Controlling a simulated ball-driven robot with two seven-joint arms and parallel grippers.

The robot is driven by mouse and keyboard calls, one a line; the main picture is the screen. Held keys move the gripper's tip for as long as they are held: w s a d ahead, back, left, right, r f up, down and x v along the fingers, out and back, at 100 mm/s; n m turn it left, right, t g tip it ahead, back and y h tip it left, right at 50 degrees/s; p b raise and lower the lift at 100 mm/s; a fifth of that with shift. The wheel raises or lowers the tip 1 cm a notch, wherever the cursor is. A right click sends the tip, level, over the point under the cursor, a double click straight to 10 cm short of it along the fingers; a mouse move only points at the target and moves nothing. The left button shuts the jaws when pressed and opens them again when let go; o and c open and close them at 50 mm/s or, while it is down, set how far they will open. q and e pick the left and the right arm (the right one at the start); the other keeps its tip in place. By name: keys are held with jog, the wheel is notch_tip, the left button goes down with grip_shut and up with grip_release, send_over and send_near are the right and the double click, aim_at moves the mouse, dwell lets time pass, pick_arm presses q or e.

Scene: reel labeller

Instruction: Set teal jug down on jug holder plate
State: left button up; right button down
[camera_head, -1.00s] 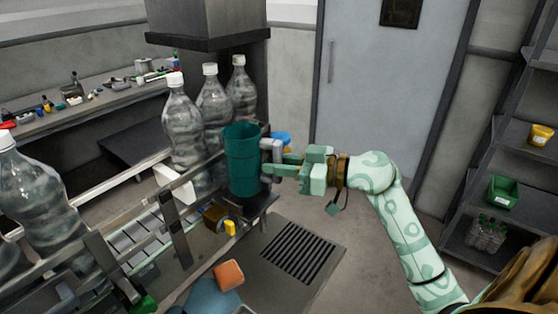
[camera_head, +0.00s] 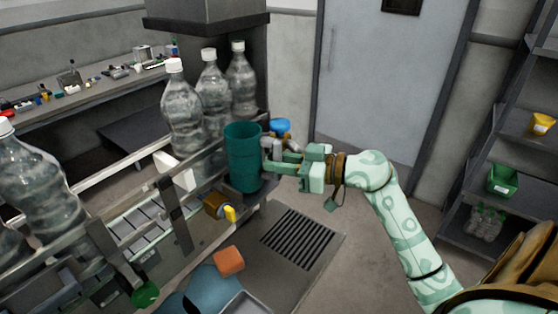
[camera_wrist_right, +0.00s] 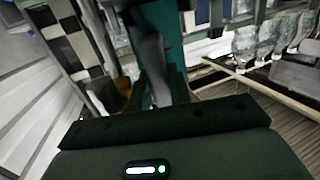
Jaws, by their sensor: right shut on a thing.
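The teal jug (camera_head: 243,160) is upright beside the conveyor rail, at the middle of the head view. My right gripper (camera_head: 271,160) is shut on the jug's grey handle, on the jug's right side. The wrist view shows the teal body (camera_wrist_right: 172,35) and the handle (camera_wrist_right: 153,65) close in front of the gripper. The dark jug holder plate (camera_head: 260,195) shows only at its edge, under the jug. The jug's base is at or just over the plate; I cannot tell whether they touch. My left gripper is not in view.
Large clear bottles (camera_head: 183,115) stand along the conveyor just left of the jug. A blue object (camera_head: 280,126) is right behind the handle. A yellow-tipped part (camera_head: 229,214) and an orange block (camera_head: 229,261) lie below. Floor right of the arm is open up to the shelves (camera_head: 500,245).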

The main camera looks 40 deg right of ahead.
jog(key=c, duration=1.4)
grip_release()
jog(key=shift+o, duration=1)
jog(key=shift+s+r, duration=0.1)
jog(key=shift+d, duration=0.15)
jog(key=v, duration=1.6)
jog(key=shift+s, duration=0.1)
